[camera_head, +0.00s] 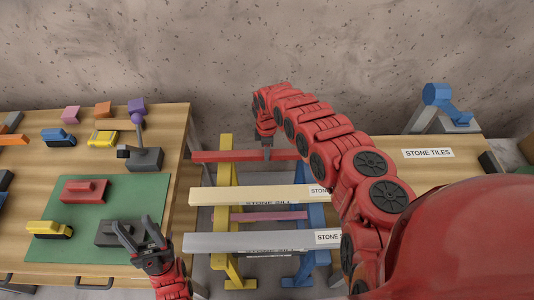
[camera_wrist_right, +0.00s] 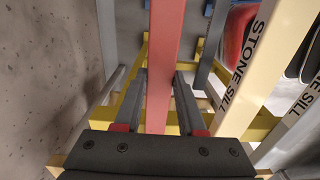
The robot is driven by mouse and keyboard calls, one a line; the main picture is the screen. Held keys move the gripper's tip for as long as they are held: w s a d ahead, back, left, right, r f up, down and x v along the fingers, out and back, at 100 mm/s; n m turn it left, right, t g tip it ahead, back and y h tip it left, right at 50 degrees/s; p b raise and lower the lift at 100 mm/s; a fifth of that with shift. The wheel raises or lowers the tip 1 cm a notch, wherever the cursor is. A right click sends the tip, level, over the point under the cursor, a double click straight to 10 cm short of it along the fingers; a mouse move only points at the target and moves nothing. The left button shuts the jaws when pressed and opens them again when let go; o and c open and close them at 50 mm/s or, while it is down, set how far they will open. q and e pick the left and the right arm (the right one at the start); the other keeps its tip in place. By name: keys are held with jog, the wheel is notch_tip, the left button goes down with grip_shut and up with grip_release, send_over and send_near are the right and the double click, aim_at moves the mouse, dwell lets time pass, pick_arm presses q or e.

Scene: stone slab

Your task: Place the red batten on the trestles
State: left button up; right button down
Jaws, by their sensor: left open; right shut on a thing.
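The red batten (camera_head: 230,156) lies level across the far ends of the yellow trestle (camera_head: 226,180) and the blue trestle (camera_head: 316,215); I cannot tell whether it touches them. My right gripper (camera_head: 267,150) is shut on the batten from above. In the right wrist view the batten (camera_wrist_right: 163,60) runs lengthwise between the fingers of my right gripper (camera_wrist_right: 158,95). Its right part is hidden behind my right arm in the head view. My left gripper (camera_head: 138,237) is open and empty above the green mat (camera_head: 90,212), by a dark grey block (camera_head: 108,234).
A cream stone sill (camera_head: 250,195) and a grey stone sill (camera_head: 245,241) lie across the trestles, nearer than the batten. A mauve bar (camera_head: 270,216) sits lower between them. Wooden tables flank the trestles; the left one (camera_head: 170,130) holds several coloured blocks and a lamp-like stand (camera_head: 145,158).

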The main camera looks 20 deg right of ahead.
jog(key=shift+a+f, duration=0.1)
jog(key=shift+f, duration=0.45)
jog(key=shift+w+f, duration=0.1)
jog(key=shift+f, duration=0.35)
jog(key=shift+f+b, duration=0.2)
jog(key=shift+b, duration=0.1)
jog(key=c, duration=0.5)
grip_release()
jog(key=shift+r, duration=0.1)
